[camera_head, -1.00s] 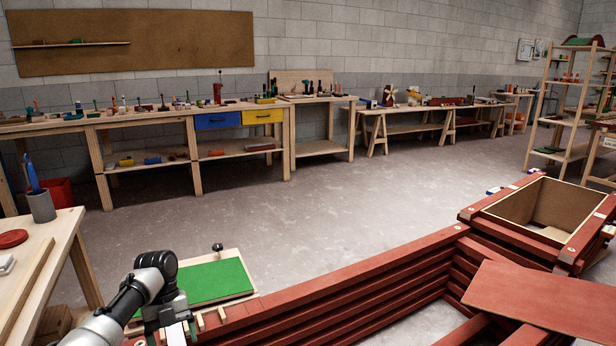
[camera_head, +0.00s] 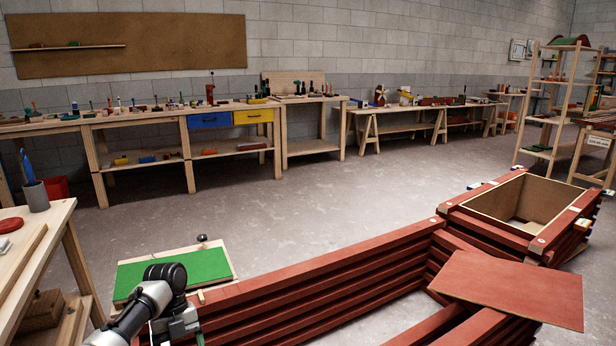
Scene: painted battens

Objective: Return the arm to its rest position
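My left arm comes in from the lower left. Its gripper (camera_head: 178,331) is at the bottom edge of the picture, in front of the green-topped board and beside the near end of the red batten stack (camera_head: 300,293). The fingertips are cut off by the frame and partly hidden, so I cannot tell whether they are open or hold anything. My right arm and gripper are not in view.
A green-topped board (camera_head: 205,268) with a dark knob lies just beyond my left arm. A red panel (camera_head: 510,287) rests on the battens at right, near an open box (camera_head: 520,205). A wooden table (camera_head: 40,250) stands at left. Open floor (camera_head: 300,200) lies beyond.

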